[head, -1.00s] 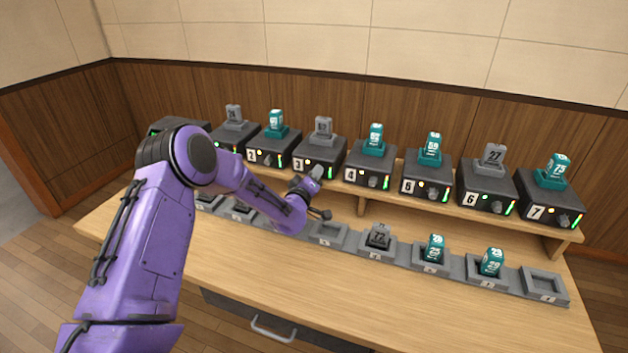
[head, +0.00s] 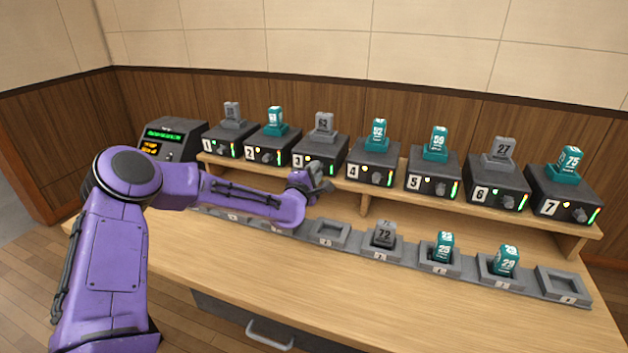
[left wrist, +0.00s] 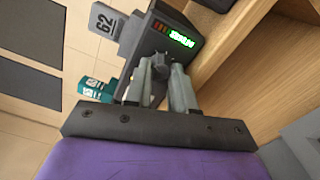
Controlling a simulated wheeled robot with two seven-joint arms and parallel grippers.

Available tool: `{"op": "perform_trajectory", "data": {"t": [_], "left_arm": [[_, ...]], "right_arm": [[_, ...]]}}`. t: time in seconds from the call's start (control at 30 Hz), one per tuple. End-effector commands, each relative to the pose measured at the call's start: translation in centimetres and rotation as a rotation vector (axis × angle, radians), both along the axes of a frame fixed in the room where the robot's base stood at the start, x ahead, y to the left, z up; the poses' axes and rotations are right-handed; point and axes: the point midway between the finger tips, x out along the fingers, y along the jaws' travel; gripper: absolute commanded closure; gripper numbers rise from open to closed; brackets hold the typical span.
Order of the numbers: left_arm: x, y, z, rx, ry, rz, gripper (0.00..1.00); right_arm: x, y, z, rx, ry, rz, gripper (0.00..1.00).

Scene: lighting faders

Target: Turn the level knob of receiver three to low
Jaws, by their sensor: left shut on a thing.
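Receiver three (head: 312,152) is a dark box marked 3 on the shelf, with a grey pack marked 62 (head: 324,124) on top. My left gripper (head: 318,184) is at the lower right of its front and hides its knob in the head view. In the left wrist view the level knob (left wrist: 161,60) is a small dark knob beside a lit green display. My left gripper's fingers (left wrist: 162,72) stand on both sides of it, shut on it. The knob's pointer is too small to read. My right gripper is not in view.
Receiver four (head: 373,160) stands close to the right and receiver two (head: 272,145) to the left. A row of grey charging trays (head: 329,233) lies along the table in front, some holding packs. The front tabletop (head: 300,290) is clear.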

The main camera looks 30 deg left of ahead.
Motion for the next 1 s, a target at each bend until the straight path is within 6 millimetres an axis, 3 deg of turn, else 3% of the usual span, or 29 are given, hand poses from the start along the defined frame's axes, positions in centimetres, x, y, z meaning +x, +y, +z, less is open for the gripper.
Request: {"op": "perform_trajectory", "data": {"t": [0.03,1.0], "left_arm": [[0.0,0.0,-0.5,-0.045,-0.012,-0.001,1.0],[0.0,-0.2,-0.8,-0.94,-0.228,-0.003,1.0]], "right_arm": [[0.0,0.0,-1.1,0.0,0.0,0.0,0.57],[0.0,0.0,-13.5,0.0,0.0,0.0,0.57]]}}
